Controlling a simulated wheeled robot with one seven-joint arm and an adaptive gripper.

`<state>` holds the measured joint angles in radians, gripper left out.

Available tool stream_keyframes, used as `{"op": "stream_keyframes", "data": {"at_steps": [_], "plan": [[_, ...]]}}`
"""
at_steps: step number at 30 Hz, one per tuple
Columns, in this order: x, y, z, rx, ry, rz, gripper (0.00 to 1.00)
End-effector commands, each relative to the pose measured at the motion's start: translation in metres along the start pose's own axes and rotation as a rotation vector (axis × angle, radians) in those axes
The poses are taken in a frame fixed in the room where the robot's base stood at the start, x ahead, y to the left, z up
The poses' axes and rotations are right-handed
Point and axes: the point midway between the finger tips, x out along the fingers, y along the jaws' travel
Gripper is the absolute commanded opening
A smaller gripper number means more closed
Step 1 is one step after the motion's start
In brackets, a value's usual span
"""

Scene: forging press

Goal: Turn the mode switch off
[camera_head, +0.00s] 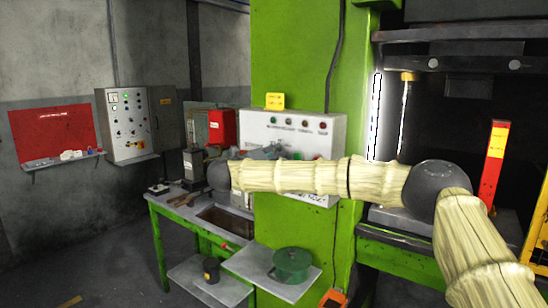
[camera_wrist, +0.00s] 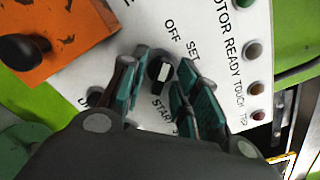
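The mode switch, a small round black knob with a white mark (camera_wrist: 161,71), sits on the white control panel (camera_wrist: 135,28) in the wrist view. OFF and SET are printed above it and START below it. I cannot tell surely which label its mark points at. My gripper (camera_wrist: 163,74) is open, with its teal-padded fingers on either side of the knob. The left fingertip is close to the knob; contact is unclear. In the head view, my gripper (camera_head: 268,152) is at the panel (camera_head: 334,125) on the green press column, and the knob is hidden.
An orange plate with a black knob (camera_wrist: 24,50) is left of the switch. Indicator lamps (camera_wrist: 252,49) line the panel's right side. A green bench (camera_head: 160,240) stands below left, with a round green object (camera_head: 291,265) on a shelf. A red-and-yellow post (camera_head: 492,165) stands at right.

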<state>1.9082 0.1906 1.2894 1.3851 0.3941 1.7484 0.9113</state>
Motion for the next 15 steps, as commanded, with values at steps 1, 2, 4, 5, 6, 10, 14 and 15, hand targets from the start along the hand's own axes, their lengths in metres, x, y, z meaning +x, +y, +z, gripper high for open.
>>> {"op": "stream_keyframes", "data": {"at_steps": [1,2,4,5,6,10,14,15], "plan": [[-0.004,0.0,0.001,0.0,-0.002,0.001,0.31],[-0.006,0.0,0.001,0.0,-0.002,0.001,0.31],[-0.014,0.0,0.001,0.0,-0.003,0.001,0.31],[-0.018,0.0,0.001,0.0,-0.003,0.001,0.31],[-0.025,0.0,0.002,0.0,-0.004,0.001,0.31],[-0.049,0.001,0.001,-0.001,-0.003,0.002,0.31],[-0.072,0.001,0.001,-0.001,-0.002,0.001,0.31],[-0.08,0.001,0.001,-0.001,-0.003,0.002,0.31]]}}
